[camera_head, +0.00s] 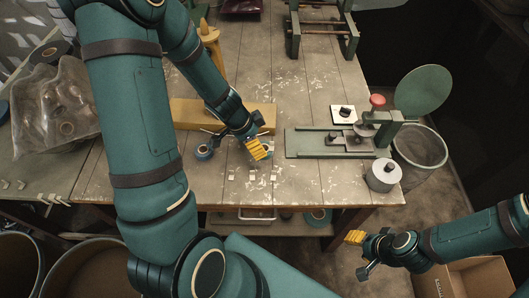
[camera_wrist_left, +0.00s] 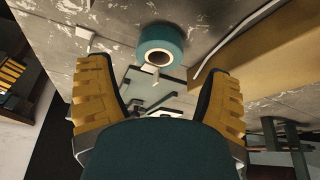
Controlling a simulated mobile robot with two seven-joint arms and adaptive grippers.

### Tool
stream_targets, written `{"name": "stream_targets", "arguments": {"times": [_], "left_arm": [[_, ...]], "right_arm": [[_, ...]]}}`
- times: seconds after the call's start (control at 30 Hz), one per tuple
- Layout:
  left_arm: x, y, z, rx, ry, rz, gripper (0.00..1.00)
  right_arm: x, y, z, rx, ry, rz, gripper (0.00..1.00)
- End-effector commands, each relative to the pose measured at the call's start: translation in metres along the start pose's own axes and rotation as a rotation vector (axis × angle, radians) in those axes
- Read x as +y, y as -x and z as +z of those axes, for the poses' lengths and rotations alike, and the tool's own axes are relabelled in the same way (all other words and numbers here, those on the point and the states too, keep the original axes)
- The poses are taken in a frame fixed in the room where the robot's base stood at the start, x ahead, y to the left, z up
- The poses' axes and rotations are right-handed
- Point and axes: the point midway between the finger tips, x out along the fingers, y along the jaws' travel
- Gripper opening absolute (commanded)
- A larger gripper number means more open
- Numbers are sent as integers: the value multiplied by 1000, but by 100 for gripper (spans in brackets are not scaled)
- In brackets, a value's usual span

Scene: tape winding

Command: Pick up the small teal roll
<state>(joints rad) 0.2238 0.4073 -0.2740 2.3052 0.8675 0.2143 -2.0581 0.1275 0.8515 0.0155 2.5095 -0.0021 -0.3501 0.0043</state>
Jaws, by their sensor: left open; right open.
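A small blue-teal roll (camera_head: 204,152) lies on the table in the head view, left of my left gripper (camera_head: 258,149). My right gripper (camera_head: 358,239) is open and empty, off the table's front edge.
A tan block (camera_head: 245,117) lies behind the left gripper; it fills the right of the left wrist view (camera_wrist_left: 265,50). A green winding fixture (camera_head: 320,143) and a grey cylinder (camera_head: 382,175) stand to the right. Small white tape pieces (camera_head: 253,176) lie near the front edge.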

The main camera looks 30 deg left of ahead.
Motion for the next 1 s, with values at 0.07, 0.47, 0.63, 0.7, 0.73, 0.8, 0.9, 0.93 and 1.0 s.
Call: {"name": "stream_targets", "arguments": {"times": [0.07,0.47,0.63,0.7,0.73,0.8,0.9,0.93,1.0], "left_arm": [[0,-4,0,0,1,1,80],[1,-52,-4,0,0,2,80],[0,-55,-4,0,-1,0,80],[0,-55,-4,0,-1,0,80],[0,-54,-5,0,-1,0,80],[0,-54,-4,0,-1,0,76],[0,-54,-4,0,0,0,41],[0,-54,-4,0,0,0,31],[0,-54,-4,0,0,0,23]], "right_arm": [[1,-2,0,1,0,0,47],[8,-21,-2,11,1,0,47],[8,-21,-3,12,2,1,47],[8,-21,-3,12,2,1,47],[8,-21,-3,12,2,1,47],[8,-21,-3,12,2,1,47],[8,-21,-3,12,2,0,47],[8,-21,-3,12,2,0,47],[8,-21,-3,12,2,0,47]]}}
